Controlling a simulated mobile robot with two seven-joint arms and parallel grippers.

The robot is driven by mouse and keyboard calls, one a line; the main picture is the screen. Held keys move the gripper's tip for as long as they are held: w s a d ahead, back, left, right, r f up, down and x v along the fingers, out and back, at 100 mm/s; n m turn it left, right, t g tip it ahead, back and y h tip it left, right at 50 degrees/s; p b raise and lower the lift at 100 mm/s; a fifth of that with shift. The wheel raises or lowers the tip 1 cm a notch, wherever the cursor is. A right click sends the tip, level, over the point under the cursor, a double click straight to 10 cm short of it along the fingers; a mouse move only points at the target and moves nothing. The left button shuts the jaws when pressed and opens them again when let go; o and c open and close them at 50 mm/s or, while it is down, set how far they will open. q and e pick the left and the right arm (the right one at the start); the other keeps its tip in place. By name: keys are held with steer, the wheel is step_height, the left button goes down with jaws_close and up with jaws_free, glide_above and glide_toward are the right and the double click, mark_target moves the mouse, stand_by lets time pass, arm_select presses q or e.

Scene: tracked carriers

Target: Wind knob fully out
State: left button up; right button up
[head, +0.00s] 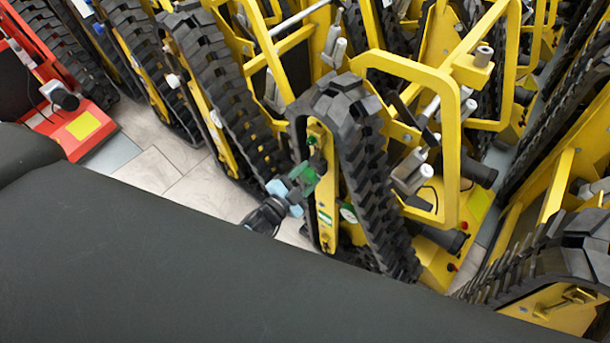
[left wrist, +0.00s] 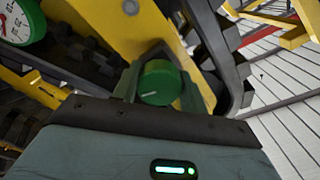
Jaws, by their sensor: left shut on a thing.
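The green knob (left wrist: 158,84) sits on the yellow side plate of a tracked carrier, with a pale line on its face. In the left wrist view my left gripper (left wrist: 160,92) is shut on the knob, one finger on each side. In the head view the left gripper (head: 303,180) reaches the yellow plate (head: 325,215) inside the black track (head: 365,170); the knob is mostly hidden there by the fingers. How far out the knob stands cannot be told. My right gripper is not in view.
Several yellow tracked carriers stand close around, with yellow tube frames (head: 455,130). A red carrier (head: 75,130) stands at the left. Bare tiled floor (head: 190,185) shows left of my gripper.

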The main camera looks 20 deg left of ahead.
mark_target(305, 179)
arm_select(q)
steer(key=shift+n+p, duration=0.35)
steer(key=shift+n, duration=0.35)
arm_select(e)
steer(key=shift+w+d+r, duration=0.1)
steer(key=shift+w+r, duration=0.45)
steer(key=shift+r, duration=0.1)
arm_select(q)
steer(key=o, duration=1)
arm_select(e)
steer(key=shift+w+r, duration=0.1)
arm_select(q)
steer(key=shift+s, duration=0.1)
steer(key=shift+s+a, duration=0.15)
steer(key=shift+s, duration=0.15)
steer(key=p+v, duration=0.1)
steer(key=v, duration=0.5)
steer(key=shift+r+p, duration=0.1)
steer(key=shift+p, duration=0.25)
steer(key=shift+s+a, duration=0.1)
steer(key=shift+s, duration=0.4)
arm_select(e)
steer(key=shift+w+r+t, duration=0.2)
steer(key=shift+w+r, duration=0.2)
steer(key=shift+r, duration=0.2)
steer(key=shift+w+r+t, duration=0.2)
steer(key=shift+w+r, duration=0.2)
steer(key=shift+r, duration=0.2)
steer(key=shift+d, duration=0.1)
